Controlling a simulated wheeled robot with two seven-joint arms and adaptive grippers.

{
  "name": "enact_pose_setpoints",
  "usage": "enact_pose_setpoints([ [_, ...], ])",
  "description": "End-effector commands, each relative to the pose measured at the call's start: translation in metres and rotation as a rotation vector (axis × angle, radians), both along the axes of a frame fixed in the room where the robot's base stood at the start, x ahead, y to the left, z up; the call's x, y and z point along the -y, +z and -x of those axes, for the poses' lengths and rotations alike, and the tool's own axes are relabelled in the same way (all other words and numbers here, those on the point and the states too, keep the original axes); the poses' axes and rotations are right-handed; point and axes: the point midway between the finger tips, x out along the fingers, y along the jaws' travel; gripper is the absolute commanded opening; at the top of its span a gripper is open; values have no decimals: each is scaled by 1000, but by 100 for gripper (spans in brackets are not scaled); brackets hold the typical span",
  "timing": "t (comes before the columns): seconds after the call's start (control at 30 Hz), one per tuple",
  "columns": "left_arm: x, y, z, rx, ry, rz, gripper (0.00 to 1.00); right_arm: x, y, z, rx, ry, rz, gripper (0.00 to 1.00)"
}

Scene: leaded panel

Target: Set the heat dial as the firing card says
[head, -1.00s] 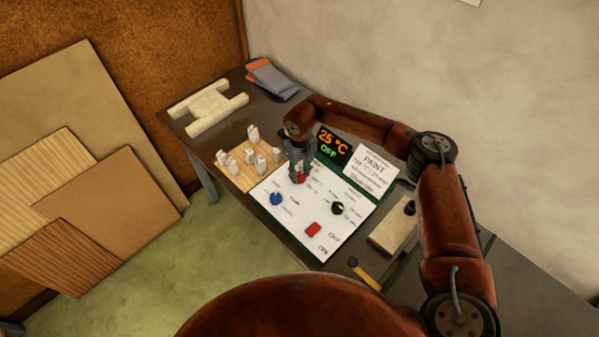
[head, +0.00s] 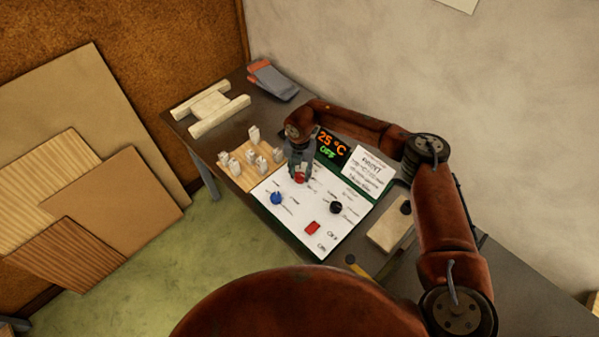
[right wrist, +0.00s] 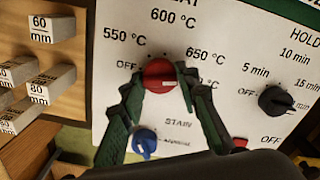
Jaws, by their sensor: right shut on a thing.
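The red heat dial (right wrist: 159,73) sits on the white control panel (head: 300,230); it also shows in the head view (head: 300,179). Around it, the right wrist view reads OFF, 550, 600 and 650 °C, with another label partly hidden by a finger. A short pale mark shows on the dial's lower part; I cannot tell where it points. My right gripper (right wrist: 160,84) is shut on the dial, one finger on each side. The firing card (head: 367,172) stands behind the panel, its small print unreadable. The display (head: 331,145) reads 25 °C OFF. My left gripper is out of view.
A blue knob (head: 277,198), a black hold dial (head: 336,207) and a red switch (head: 312,228) are close on the panel. A wooden board (head: 245,176) with several pale labelled blocks stands at its left. A pale block (head: 390,229) lies at its right.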

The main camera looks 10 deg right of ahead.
Motion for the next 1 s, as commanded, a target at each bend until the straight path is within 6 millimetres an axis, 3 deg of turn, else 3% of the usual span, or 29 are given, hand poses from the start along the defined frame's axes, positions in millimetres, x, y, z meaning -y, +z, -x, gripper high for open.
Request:
enact_pose_setpoints([
  [0.43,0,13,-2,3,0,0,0,-1,-4,5,-12,-243,4,5],
  [1.0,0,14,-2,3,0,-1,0,-1,-5,5,-12,-286,4,5],
])
